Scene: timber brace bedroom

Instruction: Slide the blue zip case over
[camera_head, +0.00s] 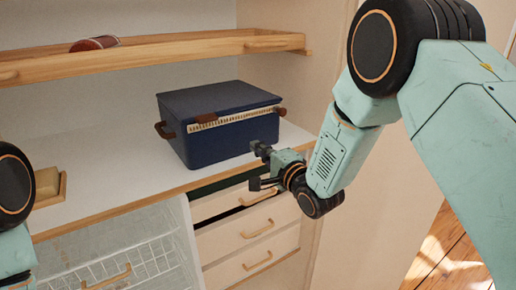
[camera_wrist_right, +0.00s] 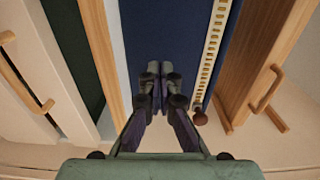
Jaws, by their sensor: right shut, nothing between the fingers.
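The blue zip case (camera_head: 215,145) is a dark blue box with a cream zip strip and brown tabs, standing upright on the white shelf board. My right gripper (camera_head: 258,150) is shut and empty at the front lower right of the case. In the right wrist view, the shut fingers (camera_wrist_right: 160,70) point at the case's blue side (camera_wrist_right: 178,30), beside its zip and a brown tab. Whether they touch it I cannot tell. Part of my left arm shows at the left edge, but its gripper is out of view.
The white shelf board (camera_head: 110,165) has a wooden front edge. Below are drawers (camera_head: 250,225), the top one slightly open, and a wire basket (camera_head: 130,265). A wooden tray with a yellowish block (camera_head: 46,182) stands left. An upper wooden shelf (camera_head: 160,52) carries a reddish item (camera_head: 95,43).

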